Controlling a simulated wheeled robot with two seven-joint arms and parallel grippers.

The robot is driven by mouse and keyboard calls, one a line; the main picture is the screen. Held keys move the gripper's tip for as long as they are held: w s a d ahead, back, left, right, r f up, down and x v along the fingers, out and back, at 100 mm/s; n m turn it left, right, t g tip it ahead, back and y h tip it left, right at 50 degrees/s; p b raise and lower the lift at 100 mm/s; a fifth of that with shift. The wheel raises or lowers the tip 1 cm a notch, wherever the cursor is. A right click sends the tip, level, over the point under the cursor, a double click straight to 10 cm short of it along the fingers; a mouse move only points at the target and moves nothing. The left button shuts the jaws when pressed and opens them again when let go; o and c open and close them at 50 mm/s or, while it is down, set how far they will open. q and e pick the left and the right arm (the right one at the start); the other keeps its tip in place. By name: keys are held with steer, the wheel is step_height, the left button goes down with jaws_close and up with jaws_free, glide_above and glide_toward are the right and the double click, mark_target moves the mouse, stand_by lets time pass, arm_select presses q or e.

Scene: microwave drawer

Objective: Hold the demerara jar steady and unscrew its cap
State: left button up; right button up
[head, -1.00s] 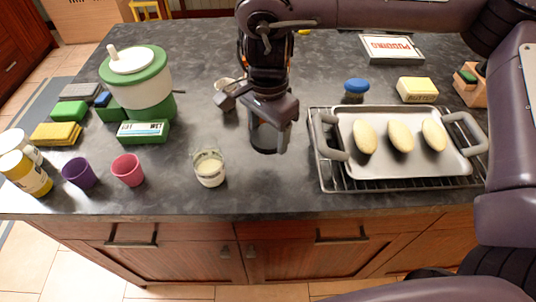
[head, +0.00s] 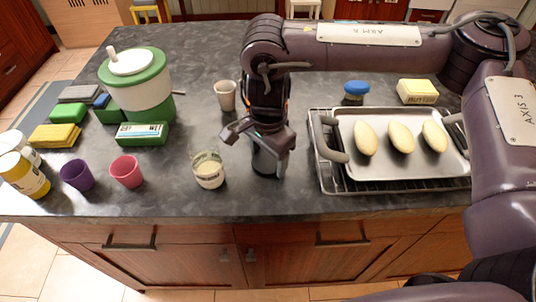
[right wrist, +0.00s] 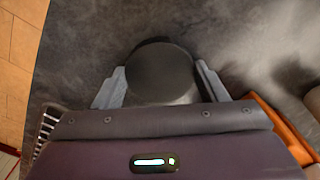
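The jar (head: 265,162) is a dark-topped cylinder below my right gripper (head: 262,146), near the counter's front in the head view. Its label cannot be read, and its upper part is partly hidden by the gripper. In the right wrist view its round dark cap (right wrist: 160,72) fills the space between the two grey fingers of the right gripper (right wrist: 160,67). The fingers lie against opposite sides and seem closed on it. I cannot tell whether the jar's base touches the counter. My left gripper is not in view.
A glass with pale contents (head: 208,172) stands just left of the jar. A metal tray (head: 400,172) with several oval pale items is on a rack to the right. A beige cup (head: 225,95) and blue-capped jar (head: 356,90) stand behind. The front counter strip is clear.

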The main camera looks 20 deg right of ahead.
mark_target(268, 160)
steer(key=o, duration=0.4)
step_height(268, 160, up, 12)
steer(key=p, duration=0.1)
steer(key=shift+r, duration=0.15)
